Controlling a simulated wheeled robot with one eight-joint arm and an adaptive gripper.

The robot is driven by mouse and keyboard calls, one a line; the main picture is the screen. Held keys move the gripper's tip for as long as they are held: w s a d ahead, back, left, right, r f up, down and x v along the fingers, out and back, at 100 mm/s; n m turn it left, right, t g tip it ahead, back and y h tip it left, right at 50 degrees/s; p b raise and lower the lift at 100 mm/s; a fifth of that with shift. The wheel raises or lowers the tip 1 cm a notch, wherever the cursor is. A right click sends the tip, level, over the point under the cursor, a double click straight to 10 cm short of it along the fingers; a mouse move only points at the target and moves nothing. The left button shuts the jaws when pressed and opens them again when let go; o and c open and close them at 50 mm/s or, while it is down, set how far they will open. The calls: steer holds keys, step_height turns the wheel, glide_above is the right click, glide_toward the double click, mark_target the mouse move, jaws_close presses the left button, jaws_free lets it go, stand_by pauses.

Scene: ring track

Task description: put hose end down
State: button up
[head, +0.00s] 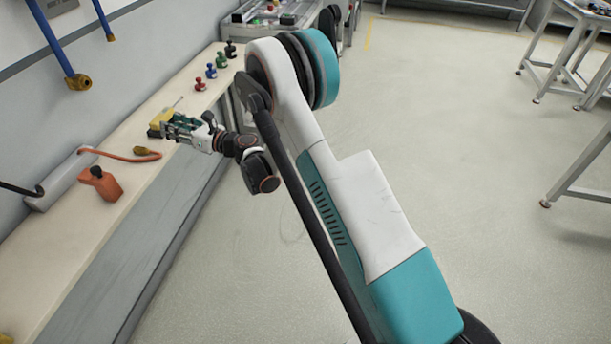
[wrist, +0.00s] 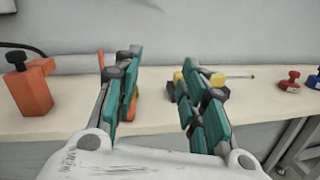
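The orange hose (head: 110,155) runs along the bench from a grey box, and its brass-coloured hose end (head: 147,153) appears to lie on the bench top. My gripper (head: 172,127) is over the bench, beyond and to the right of the hose end in the head view. In the wrist view my gripper (wrist: 158,95) is open, its teal finger pads wide apart with nothing between them. Part of an orange thing (wrist: 132,106) shows behind the left finger there, mostly hidden; I cannot tell whether it is the hose.
A yellow and black tool (head: 160,118) lies by my fingers, partly hidden. An orange block with a black knob (head: 103,185) stands nearer on the bench (head: 75,250). Several coloured knobs (head: 211,71) stand farther along. Blue pipes (head: 52,35) hang at the wall.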

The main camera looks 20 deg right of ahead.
steer(key=d+r+m+t+h, duration=0.2)
steer(key=d+r+m+h, duration=0.1)
steer(key=d+r+m, duration=0.4)
steer(key=d+r+m+t+h, duration=0.2)
steer(key=r+m+t+h, duration=0.15)
steer(key=r, duration=0.55)
steer(key=s+d+r+m+g+h, duration=0.2)
steer(key=s+d+r+m+h, duration=0.6)
steer(key=d+m, duration=0.45)
steer(key=s+d+f+m+g, duration=0.1)
steer(key=s+d+m+g, duration=0.1)
steer(key=s+m, duration=0.45)
steer(key=s+d+m+g, duration=0.2)
steer(key=s+m, duration=0.2)
steer(key=s, duration=0.5)
steer(key=s+a+f+m+g, duration=0.1)
steer(key=s+f+m+g, duration=0.2)
steer(key=s, duration=0.8)
steer(key=s+a+f+m+g+y, duration=0.1)
steer(key=s+f+m, duration=0.5)
steer(key=s, duration=0.6)
step_height(320, 180, down, 2)
steer(key=shift+a+f+g, duration=0.1)
steer(key=shift+a+g, duration=0.4)
steer(key=shift+g, duration=0.55)
steer(key=shift+y, duration=0.25)
